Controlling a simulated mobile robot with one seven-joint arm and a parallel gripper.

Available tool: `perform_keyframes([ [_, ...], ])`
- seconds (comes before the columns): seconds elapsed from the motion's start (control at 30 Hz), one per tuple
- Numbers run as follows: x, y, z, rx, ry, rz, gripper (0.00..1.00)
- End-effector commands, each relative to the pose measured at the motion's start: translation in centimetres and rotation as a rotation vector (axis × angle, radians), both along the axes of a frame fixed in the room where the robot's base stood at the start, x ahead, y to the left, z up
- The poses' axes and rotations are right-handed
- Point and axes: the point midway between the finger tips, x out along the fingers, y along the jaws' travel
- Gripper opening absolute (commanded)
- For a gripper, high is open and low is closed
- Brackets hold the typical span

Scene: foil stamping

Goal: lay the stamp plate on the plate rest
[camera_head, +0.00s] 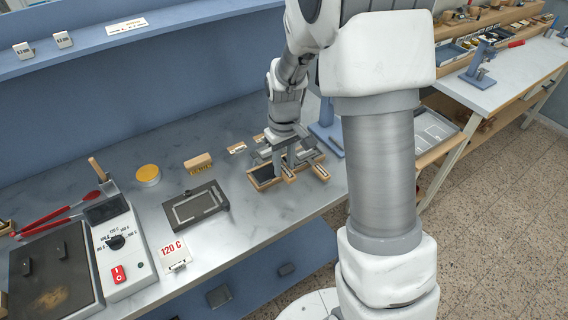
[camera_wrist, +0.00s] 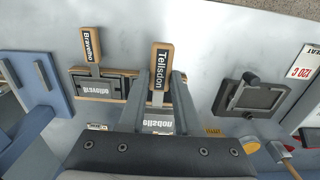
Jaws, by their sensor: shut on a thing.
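My gripper (camera_wrist: 157,88) is shut on the stamp plate (camera_wrist: 157,126), which carries the name Tellsdon and a wooden handle (camera_wrist: 160,62) labelled the same. The handle lies between the two fingers and points away from the wrist. In the head view my gripper (camera_head: 284,160) is low over the plate rest (camera_head: 259,187), a wooden tray with a dark inside. A second plate (camera_wrist: 96,90), marked Bravelho with its own labelled handle (camera_wrist: 92,49), lies in the rest beside my left finger. The fingers hide part of the rest. I cannot tell whether the held plate touches it.
A dark framed block (camera_head: 196,207) lies left of the rest, with a wooden stamp block (camera_head: 198,162) and yellow tin (camera_head: 148,174) behind. A blue stand (camera_wrist: 45,82) is close on the rest's other side.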

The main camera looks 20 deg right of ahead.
Motion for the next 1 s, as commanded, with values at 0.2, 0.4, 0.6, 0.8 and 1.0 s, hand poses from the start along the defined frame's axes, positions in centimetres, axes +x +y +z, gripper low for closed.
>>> perform_keyframes([
  [0.2, 0.0, 0.0, -1.1, 0.0, -0.002, 0.0, 0.0],
  [0.4, 0.0, 0.0, -2.6, 0.0, -0.001, 0.0, 0.0],
  [0.6, 0.0, 0.0, -4.2, 0.0, -0.001, 0.0, 0.0],
  [0.8, 0.0, 0.0, -5.8, 0.0, -0.001, 0.0, 0.0],
  [1.0, 0.1, 0.0, -6.8, 0.0, -0.002, 0.0, 0.0],
])
